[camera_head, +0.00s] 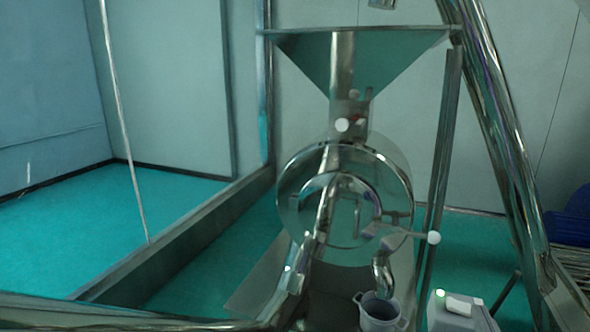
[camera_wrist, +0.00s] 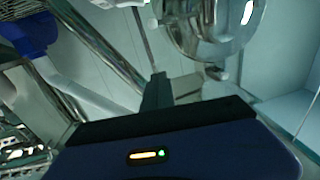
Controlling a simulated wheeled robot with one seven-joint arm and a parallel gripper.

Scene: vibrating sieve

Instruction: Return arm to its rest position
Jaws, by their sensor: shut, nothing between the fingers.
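My gripper (camera_wrist: 157,88) shows in the wrist view as a dark finger piece rising from a dark blue body with an orange and green light. It is shut and holds nothing. The sieve machine's shiny round part (camera_wrist: 215,28) is in the upper right of that view, apart from the finger. In the head view no arm or gripper can be made out. There, the steel machine stands in the middle, with a hopper (camera_head: 405,62) above a round drum (camera_head: 290,200).
A pot (camera_head: 380,314) stands below the machine's outlet. A white box (camera_head: 455,318) with a green light is beside it. A slanting steel pipe (camera_head: 500,140) is at right. A blue object (camera_head: 572,220) is at the right edge. Green floor (camera_head: 60,230) is clear at left.

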